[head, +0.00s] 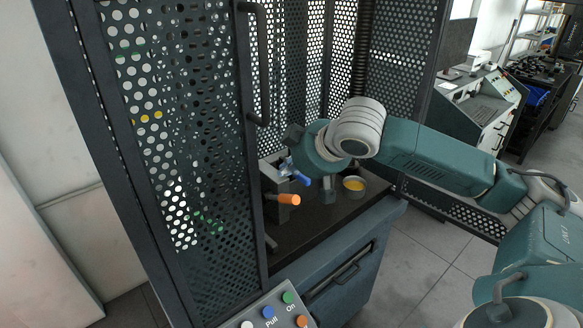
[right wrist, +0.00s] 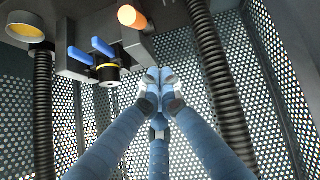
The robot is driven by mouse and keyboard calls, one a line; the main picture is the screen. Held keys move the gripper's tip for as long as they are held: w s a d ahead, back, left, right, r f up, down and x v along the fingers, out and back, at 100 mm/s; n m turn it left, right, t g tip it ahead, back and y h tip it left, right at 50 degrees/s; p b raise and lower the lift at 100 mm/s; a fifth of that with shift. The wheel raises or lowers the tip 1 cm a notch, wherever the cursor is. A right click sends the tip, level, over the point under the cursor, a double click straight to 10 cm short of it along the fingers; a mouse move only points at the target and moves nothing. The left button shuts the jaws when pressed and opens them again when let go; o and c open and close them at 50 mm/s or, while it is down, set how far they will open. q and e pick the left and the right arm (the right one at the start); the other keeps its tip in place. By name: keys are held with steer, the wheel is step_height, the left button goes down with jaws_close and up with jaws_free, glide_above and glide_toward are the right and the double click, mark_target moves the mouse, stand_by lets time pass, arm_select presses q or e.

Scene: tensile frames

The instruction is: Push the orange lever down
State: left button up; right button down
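The orange lever (head: 289,199) sticks out from the front of a grey fixture (head: 270,181) inside the perforated cage. In the right wrist view the orange lever (right wrist: 131,17) shows at the top edge, its round end towards the camera. My right gripper (right wrist: 160,88) has its long blue-grey fingers drawn together at the tips, with nothing visible between them. In that view the tips lie below and right of the lever, apart from it in the picture; contact cannot be told. In the head view my right wrist largely hides the gripper. My left gripper is not in view.
Blue levers (right wrist: 103,46) sit close beside the orange one. A round cup with a yellow inside (head: 354,184) stands right of the fixture. The cage door (head: 185,130) with its handle stands on the left. A button panel (head: 275,314) is in front.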

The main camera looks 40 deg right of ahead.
steer(key=p, duration=0.1)
glide_above(280, 198)
steer(key=a, duration=0.1)
step_height(280, 198, down, 4)
arm_select(q)
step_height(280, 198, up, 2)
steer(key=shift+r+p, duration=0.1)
steer(key=shift+p, duration=0.25)
arm_select(e)
steer(key=s+f, duration=0.1)
steer(key=f, duration=0.1)
steer(key=s+f, duration=0.1)
steer(key=shift+s+d+f, duration=0.2)
steer(key=shift+d+f, duration=0.15)
steer(key=shift+d, duration=0.05)
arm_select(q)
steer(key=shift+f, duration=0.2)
